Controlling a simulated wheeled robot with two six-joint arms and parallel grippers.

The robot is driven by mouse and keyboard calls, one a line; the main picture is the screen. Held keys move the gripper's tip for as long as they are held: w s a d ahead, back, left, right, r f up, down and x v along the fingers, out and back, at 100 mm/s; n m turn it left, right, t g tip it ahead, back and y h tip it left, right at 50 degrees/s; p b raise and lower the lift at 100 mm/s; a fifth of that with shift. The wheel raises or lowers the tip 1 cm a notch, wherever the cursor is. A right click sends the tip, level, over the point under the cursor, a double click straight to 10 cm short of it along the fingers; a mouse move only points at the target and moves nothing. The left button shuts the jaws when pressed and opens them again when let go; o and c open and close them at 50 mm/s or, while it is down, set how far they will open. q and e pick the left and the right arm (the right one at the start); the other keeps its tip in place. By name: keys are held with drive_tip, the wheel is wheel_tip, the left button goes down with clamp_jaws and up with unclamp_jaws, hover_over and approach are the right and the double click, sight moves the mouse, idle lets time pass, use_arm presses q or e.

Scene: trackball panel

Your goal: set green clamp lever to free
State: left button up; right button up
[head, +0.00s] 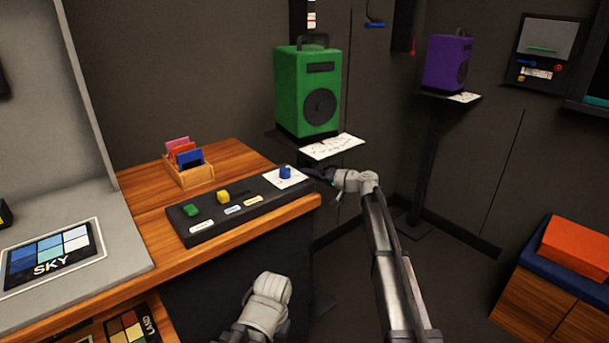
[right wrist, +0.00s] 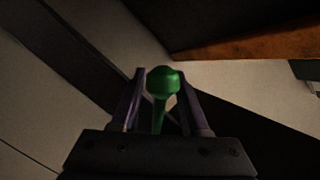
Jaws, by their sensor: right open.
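The green clamp lever (right wrist: 164,82) shows in the right wrist view as a rounded green knob on a thin green stem. It stands between the two fingers of my right gripper (right wrist: 162,98), which is open, with a finger on either side. In the head view my right gripper (head: 320,173) is at the right end of the dark control panel (head: 240,212).
The panel carries a green knob (head: 190,210), a yellow knob (head: 223,197) and a blue knob (head: 285,173). A wooden card holder (head: 190,174) stands behind it on the wooden desk (head: 225,158). A green speaker (head: 308,92) sits on a stand behind my right gripper.

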use_arm(q)
drive_tip(key=shift+r+p, duration=0.45)
use_arm(e)
drive_tip(key=f+v, duration=0.1)
drive_tip(key=v, duration=0.6)
drive_tip(key=shift+s+d+r, duration=0.2)
drive_tip(key=shift+d+r, duration=0.2)
drive_tip(key=shift+r, duration=0.1)
drive_tip(key=shift+c, duration=0.3)
